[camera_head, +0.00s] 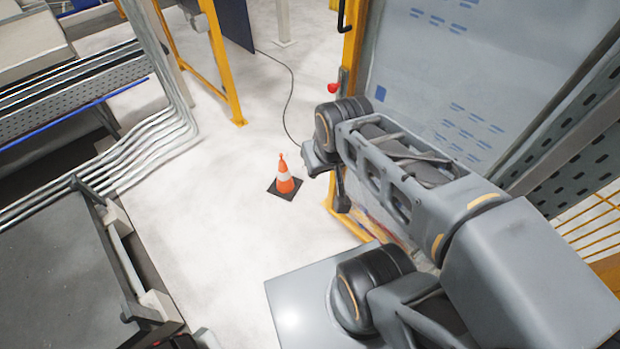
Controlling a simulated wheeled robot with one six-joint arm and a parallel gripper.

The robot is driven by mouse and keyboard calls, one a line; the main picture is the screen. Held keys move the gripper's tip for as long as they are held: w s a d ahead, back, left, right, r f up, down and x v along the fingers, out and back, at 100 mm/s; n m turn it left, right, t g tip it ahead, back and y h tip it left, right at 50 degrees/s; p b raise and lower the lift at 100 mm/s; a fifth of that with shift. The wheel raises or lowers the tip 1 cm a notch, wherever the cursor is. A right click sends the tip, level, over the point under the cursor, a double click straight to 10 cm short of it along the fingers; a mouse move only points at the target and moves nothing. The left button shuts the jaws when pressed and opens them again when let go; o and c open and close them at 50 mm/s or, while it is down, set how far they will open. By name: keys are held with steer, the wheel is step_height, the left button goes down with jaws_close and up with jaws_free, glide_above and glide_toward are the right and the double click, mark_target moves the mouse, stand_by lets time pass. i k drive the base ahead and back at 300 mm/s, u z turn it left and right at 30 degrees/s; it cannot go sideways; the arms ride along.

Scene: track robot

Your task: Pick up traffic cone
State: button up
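The traffic cone (284,180) is orange with a white band and a dark square base. It stands upright on the pale floor, near the middle of the view. My grey arm reaches in from the lower right. My gripper (325,165) is at the arm's far end, just right of the cone in the picture and apparently above the floor. The gripper is small and partly hidden by the arm's wrist, so its fingers cannot be made out. I see no contact between it and the cone.
A dark cable (289,95) lies on the floor behind the cone. A yellow-framed panel (425,60) stands close to my arm on the right. Bent pipes (150,155) and a dark conveyor-like bench (60,270) are on the left. Floor left of the cone is clear.

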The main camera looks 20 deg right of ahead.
mark_target(285, 186)
steer(key=u, duration=0.95)
steer(key=i, duration=3.5)
steer(key=z, duration=3.4)
